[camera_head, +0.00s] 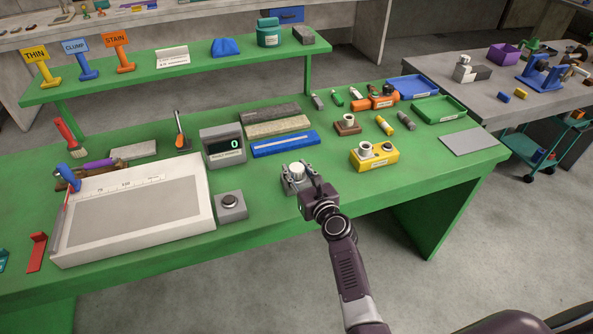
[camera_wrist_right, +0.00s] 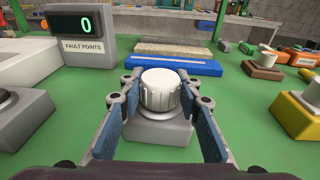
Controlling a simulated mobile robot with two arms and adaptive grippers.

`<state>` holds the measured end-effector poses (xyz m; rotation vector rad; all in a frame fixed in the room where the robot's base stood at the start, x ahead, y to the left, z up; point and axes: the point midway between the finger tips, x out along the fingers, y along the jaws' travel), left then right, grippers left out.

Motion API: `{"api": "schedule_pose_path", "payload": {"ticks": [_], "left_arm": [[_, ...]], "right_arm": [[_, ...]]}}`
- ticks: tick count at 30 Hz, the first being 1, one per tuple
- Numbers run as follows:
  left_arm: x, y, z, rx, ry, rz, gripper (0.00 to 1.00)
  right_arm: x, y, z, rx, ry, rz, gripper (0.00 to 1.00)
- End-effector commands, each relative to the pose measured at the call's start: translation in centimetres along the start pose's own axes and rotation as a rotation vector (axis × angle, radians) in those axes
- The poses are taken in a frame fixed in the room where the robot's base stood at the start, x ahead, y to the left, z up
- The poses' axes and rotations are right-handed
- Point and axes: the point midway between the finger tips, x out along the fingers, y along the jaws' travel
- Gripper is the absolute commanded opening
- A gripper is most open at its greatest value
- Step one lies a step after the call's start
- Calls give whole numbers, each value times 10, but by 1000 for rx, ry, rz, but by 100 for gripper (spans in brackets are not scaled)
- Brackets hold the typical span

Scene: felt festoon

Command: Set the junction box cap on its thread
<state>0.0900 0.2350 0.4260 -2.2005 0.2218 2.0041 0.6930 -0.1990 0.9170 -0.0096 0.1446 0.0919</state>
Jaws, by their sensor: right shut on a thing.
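A white ribbed round cap (camera_wrist_right: 160,90) is between the finger pads of my right gripper (camera_wrist_right: 163,108), which is shut on it. In the head view the cap (camera_head: 297,170) shows at the gripper (camera_head: 300,182), low over the green table. A grey block (camera_wrist_right: 152,133) is directly under the cap; the gripper and cap hide its top, so I cannot tell whether they touch. A yellow box (camera_head: 373,158) with a white round post and a dark round part on top stands to the right. My left gripper is not in view.
A grey display (camera_head: 222,146) reading 0 and a grey button box (camera_head: 231,205) stand left of the gripper. A blue bar (camera_head: 285,144) lies behind it. A brown block (camera_head: 347,125) with a white top is back right. Table in front is clear.

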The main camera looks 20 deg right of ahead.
Motion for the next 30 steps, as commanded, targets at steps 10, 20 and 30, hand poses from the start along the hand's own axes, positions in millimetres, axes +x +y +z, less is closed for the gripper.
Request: {"api": "schedule_pose_path", "payload": {"ticks": [10,20,30], "left_arm": [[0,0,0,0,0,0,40],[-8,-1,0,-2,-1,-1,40],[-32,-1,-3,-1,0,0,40]], "right_arm": [[-1,0,-4,1,7,1,52],[-2,0,6,1,5,1,52],[-7,0,41,2,4,-2,52]]}}
